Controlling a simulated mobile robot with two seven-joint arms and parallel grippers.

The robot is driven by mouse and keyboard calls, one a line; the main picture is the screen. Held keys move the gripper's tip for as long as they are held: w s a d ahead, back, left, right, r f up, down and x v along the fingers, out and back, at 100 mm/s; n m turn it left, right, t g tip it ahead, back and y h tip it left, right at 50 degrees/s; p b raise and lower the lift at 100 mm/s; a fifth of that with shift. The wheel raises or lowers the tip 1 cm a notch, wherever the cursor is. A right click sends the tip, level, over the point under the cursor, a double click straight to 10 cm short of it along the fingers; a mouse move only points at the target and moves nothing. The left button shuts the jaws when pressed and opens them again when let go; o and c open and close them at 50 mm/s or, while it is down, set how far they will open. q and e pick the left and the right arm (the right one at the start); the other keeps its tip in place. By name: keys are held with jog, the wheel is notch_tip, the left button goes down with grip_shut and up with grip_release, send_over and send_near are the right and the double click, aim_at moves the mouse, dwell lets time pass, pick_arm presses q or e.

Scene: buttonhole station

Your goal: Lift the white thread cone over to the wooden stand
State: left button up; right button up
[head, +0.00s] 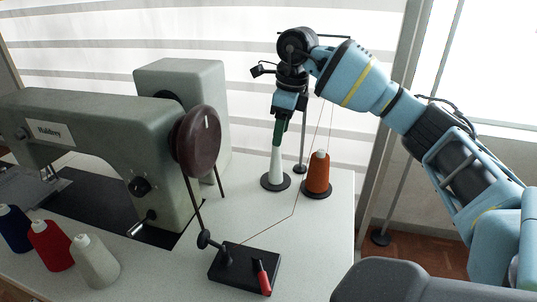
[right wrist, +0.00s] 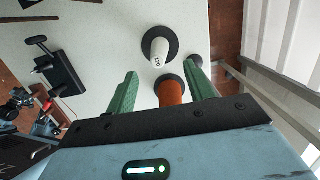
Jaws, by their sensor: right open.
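A slim white thread cone (head: 276,166) stands upright on a round black base (head: 268,186) at the back right of the table. In the right wrist view the white cone (right wrist: 158,52) shows a dark printed mark. My right gripper (head: 280,138) points down at the white cone's top, its green fingers covering the upper end in the head view. The right wrist view shows these fingers (right wrist: 163,70) apart with nothing gripped. Another white cone (head: 96,262) stands at the front left. I see no stand that is clearly wooden. My left gripper is out of view.
An orange cone (head: 318,172) stands on a black base close right of the white one. A sewing machine (head: 90,130) fills the left. Blue (head: 14,228) and red (head: 50,244) cones stand at the front. A black device (head: 245,268) with a red lever is front centre.

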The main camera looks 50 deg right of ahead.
aim_at(276, 149)
jog(key=shift+w+a+f+b, duration=0.15)
jog(key=shift+w+f+b, duration=0.05)
jog(key=shift+f, duration=1.1)
jog(key=shift+w+a+f+b, duration=0.15)
jog(key=shift+w+f+b, duration=0.1)
jog(key=shift+f, duration=1)
jog(key=shift+w+a+f+b, duration=0.15)
jog(key=shift+f+b, duration=0.05)
jog(key=shift+f, duration=1.1)
jog(key=c, duration=1)
